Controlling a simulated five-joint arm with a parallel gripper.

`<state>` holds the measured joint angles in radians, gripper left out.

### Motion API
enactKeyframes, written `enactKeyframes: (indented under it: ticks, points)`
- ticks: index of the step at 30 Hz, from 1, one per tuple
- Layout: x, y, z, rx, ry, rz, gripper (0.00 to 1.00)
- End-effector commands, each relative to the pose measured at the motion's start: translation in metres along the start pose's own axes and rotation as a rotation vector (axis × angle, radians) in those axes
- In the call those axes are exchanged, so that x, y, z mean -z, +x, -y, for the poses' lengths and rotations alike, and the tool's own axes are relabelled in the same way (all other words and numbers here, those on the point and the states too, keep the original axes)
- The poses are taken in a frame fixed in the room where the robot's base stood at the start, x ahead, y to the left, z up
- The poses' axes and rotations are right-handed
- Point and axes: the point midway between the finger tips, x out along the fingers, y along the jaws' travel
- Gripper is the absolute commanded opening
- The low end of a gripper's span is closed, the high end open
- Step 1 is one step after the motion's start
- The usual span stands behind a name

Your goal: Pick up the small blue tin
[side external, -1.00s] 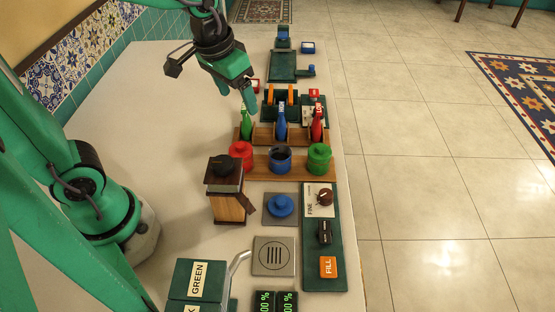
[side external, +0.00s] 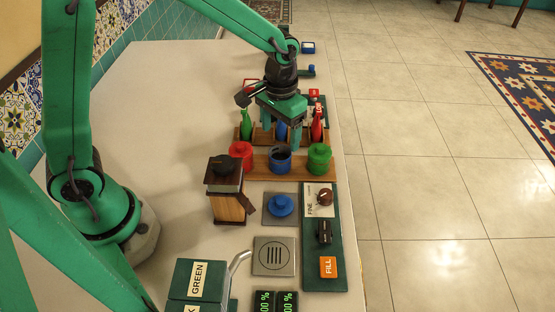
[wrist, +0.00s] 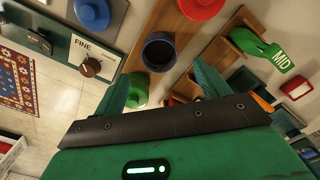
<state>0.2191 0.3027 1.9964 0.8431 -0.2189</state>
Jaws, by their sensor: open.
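The small blue tin (side external: 280,160) stands upright, open and dark inside, in the middle of a wooden rack (side external: 258,173). A red tin (side external: 241,150) is left of it and a green tin (side external: 319,158) right. My gripper (side external: 282,142) points down just behind and above the blue tin, its fingers apart and nothing seen between them. In the wrist view, the blue tin (wrist: 159,52) shows ahead of the gap between my fingertips (wrist: 162,82). A blue lid (side external: 281,205), with a knob, lies on a grey plate in front of the rack.
A green scoop (side external: 246,125) and a red scoop (side external: 317,125) stand in a holder behind the tins, close to my fingers; a blue one is mostly hidden. A wooden grinder (side external: 226,190) stands front left. The table (side external: 160,130) is clear at left.

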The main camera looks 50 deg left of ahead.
Motion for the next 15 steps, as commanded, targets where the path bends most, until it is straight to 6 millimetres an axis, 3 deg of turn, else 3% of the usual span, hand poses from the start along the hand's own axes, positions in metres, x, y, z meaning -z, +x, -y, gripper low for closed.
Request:
enactKeyframes:
  ticks: [15]
  points:
    - [0.0,0.026,0.0,0.0,0.0,0.0,0.75]
